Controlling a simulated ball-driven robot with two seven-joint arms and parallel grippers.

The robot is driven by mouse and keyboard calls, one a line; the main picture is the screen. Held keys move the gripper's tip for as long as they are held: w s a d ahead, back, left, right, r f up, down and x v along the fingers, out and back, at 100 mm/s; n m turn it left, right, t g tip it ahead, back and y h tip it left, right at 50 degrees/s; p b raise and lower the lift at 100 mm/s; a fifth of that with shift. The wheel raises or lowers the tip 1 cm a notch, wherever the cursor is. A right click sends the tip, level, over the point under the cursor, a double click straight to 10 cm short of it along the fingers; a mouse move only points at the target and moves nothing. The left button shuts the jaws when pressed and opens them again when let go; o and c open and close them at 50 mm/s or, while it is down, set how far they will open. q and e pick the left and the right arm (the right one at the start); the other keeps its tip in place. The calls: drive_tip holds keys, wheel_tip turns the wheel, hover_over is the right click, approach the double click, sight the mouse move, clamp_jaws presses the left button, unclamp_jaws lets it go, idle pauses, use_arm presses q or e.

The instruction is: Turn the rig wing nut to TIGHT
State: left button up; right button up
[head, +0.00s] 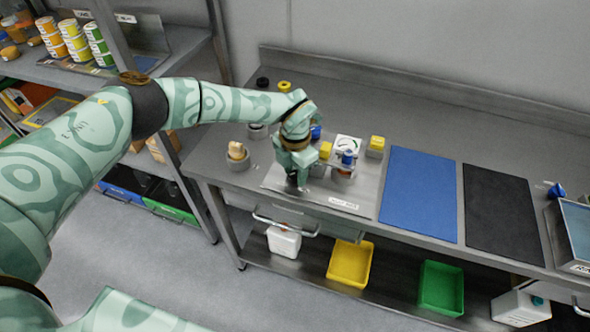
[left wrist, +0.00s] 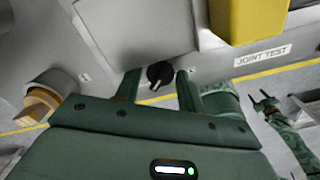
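In the left wrist view a small black knob with a white mark (left wrist: 160,75), which looks like the rig wing nut, sits on the front of a grey block. My left gripper (left wrist: 157,84) is open, with one finger on each side of the knob; I cannot tell whether they touch it. In the head view the left gripper (head: 301,187) points down over the left part of the grey rig plate (head: 345,203) and hides the knob. My right gripper (left wrist: 264,99) shows small at the right of the left wrist view, its fingers apart and empty.
A JOINT TEST label (left wrist: 262,55) and a yellow block (left wrist: 248,18) are close by. Right of the rig lie a blue mat (head: 420,193) and a black mat (head: 500,213). A round grey holder with a tan piece (head: 237,153) stands left. Bins sit on the shelf below.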

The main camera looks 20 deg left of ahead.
sight(295, 174)
use_arm(q)
wheel_tip(295, 174, up, 16)
drive_tip(key=p, duration=0.2)
drive_tip(key=shift+r+p, duration=0.15)
drive_tip(key=shift+p, duration=0.15)
